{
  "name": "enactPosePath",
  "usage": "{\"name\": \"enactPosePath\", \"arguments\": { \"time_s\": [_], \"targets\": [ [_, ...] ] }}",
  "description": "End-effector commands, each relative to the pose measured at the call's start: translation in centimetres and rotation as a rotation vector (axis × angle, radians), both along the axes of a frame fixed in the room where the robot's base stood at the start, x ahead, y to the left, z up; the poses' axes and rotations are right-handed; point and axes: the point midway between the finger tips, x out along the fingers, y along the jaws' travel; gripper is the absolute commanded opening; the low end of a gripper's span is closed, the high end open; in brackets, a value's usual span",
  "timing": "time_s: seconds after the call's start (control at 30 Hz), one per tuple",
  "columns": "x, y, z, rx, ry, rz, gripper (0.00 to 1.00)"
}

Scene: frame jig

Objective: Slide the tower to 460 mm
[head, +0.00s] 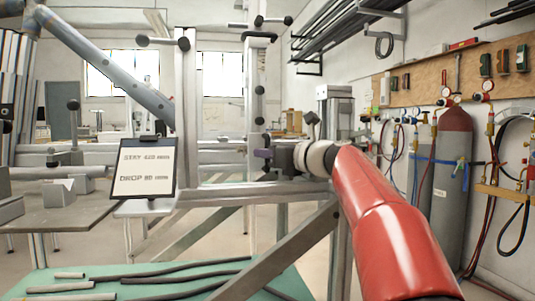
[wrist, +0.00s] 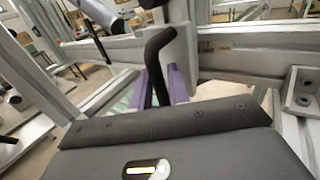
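The grey upright tower (head: 187,105) stands on the jig's rail (head: 255,190), with a black-knobbed bar at its top. A second upright (head: 256,100) with black knobs stands to its right. My gripper (head: 262,153) is low by the second upright, small and partly hidden by my wrist. In the wrist view, a bent black handle (wrist: 157,58) runs down between the purple fingers of my gripper (wrist: 162,88), in front of a grey upright (wrist: 182,40). Whether the fingers press on the handle is unclear. A sign (head: 146,167) carries two handwritten lines, "STAY" and "DROP 80 mm"; the first number is blurred.
A grey table (head: 62,222) stands at left. Dark rods lie on a green surface (head: 215,284) below the jig. A diagonal brace (head: 285,250) crosses under the rail. Gas cylinders (head: 449,185) and hoses stand along the right wall.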

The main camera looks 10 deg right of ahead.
Motion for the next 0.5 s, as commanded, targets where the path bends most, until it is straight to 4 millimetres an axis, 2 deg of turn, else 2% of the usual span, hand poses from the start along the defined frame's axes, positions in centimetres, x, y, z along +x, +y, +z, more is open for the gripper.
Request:
{"name": "enactPosePath", "arguments": {
  "time_s": [0.1, 0.23, 0.5],
  "targets": [
    [-0.02, 0.00, -0.01, 0.000, 0.000, 0.000, 0.16],
    [-0.03, -0.01, -0.01, 0.000, 0.000, 0.000, 0.00],
    [-0.03, -0.08, 0.01, -0.001, 0.001, 0.000, 0.00]
  ]
}}
